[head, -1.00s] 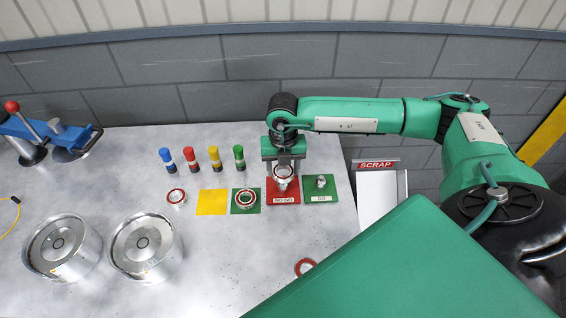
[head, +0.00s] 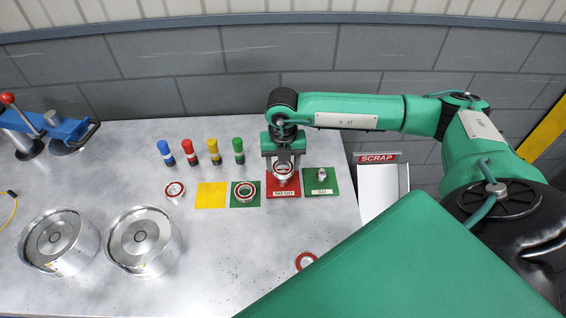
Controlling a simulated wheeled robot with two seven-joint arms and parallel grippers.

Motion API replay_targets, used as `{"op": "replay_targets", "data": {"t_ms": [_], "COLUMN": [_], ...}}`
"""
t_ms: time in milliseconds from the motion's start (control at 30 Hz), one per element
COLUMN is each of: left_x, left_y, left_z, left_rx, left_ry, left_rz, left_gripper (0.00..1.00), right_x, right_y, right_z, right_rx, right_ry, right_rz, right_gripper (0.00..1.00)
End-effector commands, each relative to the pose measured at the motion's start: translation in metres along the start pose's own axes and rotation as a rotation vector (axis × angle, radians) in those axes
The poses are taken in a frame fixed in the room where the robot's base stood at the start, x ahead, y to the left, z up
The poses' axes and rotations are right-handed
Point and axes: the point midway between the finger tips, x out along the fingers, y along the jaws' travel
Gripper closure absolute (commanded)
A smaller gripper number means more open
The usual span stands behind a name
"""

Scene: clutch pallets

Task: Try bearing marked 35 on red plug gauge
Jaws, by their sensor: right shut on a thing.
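A red plate marked NO-GO (head: 283,193) lies on the table and bears the red plug gauge, which is mostly hidden. My right gripper (head: 283,164) points down over this plate, shut on a red-and-silver bearing (head: 283,172). The bearing is at the top of the plug; I cannot tell whether it is around it or just above it. Its number is too small to read. A green plate marked GO (head: 321,190) with a small metal plug (head: 322,174) stands just right of it. My left gripper is not in view.
Other bearings lie on the green square (head: 245,192), left of the yellow square (head: 212,195), and at the front (head: 306,261). Several coloured markers (head: 213,153) stand behind. Two metal drums (head: 145,240) and a blue clamp (head: 62,128) are left. A scrap chute (head: 377,158) is right.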

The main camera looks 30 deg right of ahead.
Motion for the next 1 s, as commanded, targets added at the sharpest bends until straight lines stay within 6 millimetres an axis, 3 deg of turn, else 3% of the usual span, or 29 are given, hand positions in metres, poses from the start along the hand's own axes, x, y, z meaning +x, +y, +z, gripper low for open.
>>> {"op": "replay_targets", "data": {"t_ms": [1000], "left_x": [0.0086], "left_y": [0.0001], "left_z": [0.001], "left_rx": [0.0], "left_ry": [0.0], "left_rz": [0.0], "left_gripper": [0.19], "right_x": [0.0018], "right_y": [0.0], "right_z": [-0.0002], "right_rx": [0.0], "right_ry": [0.0], "right_rz": [0.0], "right_gripper": [0.77]}}
